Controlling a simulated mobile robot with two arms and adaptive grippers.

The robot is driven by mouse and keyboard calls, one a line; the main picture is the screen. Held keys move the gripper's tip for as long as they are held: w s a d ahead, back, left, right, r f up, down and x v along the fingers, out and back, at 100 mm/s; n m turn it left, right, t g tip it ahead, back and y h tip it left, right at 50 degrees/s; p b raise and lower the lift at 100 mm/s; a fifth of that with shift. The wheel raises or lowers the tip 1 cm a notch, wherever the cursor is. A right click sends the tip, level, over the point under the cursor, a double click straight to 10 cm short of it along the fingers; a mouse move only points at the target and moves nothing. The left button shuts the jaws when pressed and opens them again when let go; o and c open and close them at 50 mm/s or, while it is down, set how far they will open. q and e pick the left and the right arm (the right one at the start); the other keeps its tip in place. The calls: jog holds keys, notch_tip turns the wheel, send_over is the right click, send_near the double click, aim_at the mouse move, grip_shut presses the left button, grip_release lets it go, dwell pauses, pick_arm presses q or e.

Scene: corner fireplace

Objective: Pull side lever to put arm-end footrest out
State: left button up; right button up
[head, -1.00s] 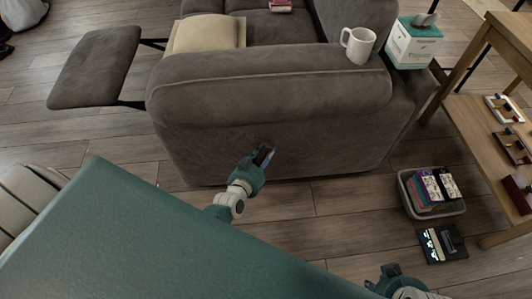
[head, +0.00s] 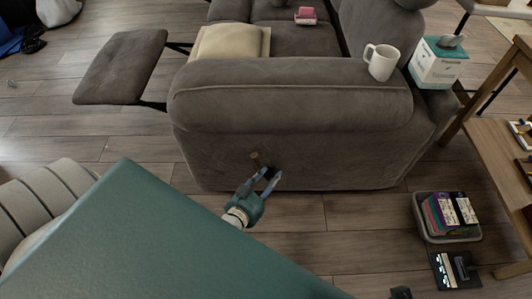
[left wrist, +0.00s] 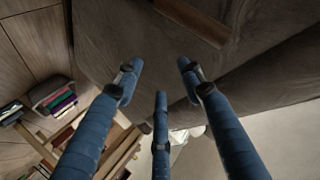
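The side lever (head: 256,160) is a small brown wooden piece on the outer side of the grey sofa's arm (head: 290,155). It shows large at the top of the left wrist view (left wrist: 195,20). The arm-end footrest (head: 122,66), a grey padded panel, stands out from the sofa front on dark metal brackets. My left gripper (head: 267,178) is open and empty, with its fingers spread just below and right of the lever, apparently apart from it. Its blue fingers show in the left wrist view (left wrist: 160,85). A dark part of my right gripper (head: 401,292) barely shows at the bottom edge.
A white mug (head: 381,63) stands on the sofa arm, with a tissue box (head: 437,62) behind it. A grey bin of books (head: 447,235) and a dark case (head: 457,269) lie on the floor at right, near a wooden table (head: 490,150).

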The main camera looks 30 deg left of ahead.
pick_arm(q)
jog(key=shift+v, duration=1.25)
jog(key=shift+a, duration=0.15)
